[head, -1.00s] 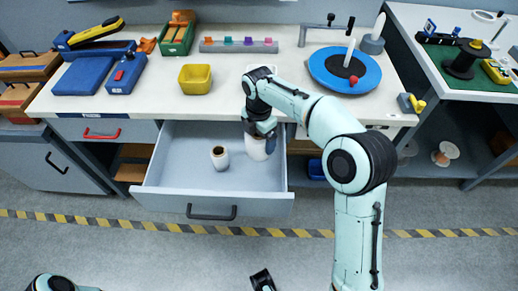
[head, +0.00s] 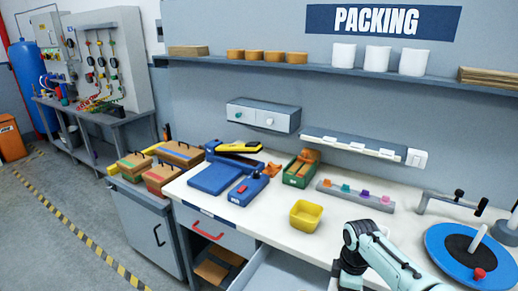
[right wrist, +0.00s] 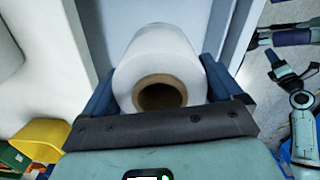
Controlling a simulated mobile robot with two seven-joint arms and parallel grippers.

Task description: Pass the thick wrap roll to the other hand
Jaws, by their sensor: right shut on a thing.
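The thick wrap roll, white with a brown core (right wrist: 158,60), sits between the two blue fingers of my right gripper (right wrist: 162,85) in the right wrist view. The fingers press on its sides and its open core end faces the camera. In the head view my right gripper (head: 347,280) is at the bottom edge, partly cut off, and the roll is not visible there. My left gripper is outside the head view. Dark gripper-like parts of my other arm (right wrist: 288,72) show at the right edge of the wrist view, apart from the roll; their opening is unclear.
The open drawer (head: 285,272) is partly seen below the worktop (head: 270,220). A yellow bin (head: 305,215), blue cases (head: 215,178) and a blue disc stand (head: 460,255) occupy the top. White cylinders (head: 377,58) stand on the shelf above.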

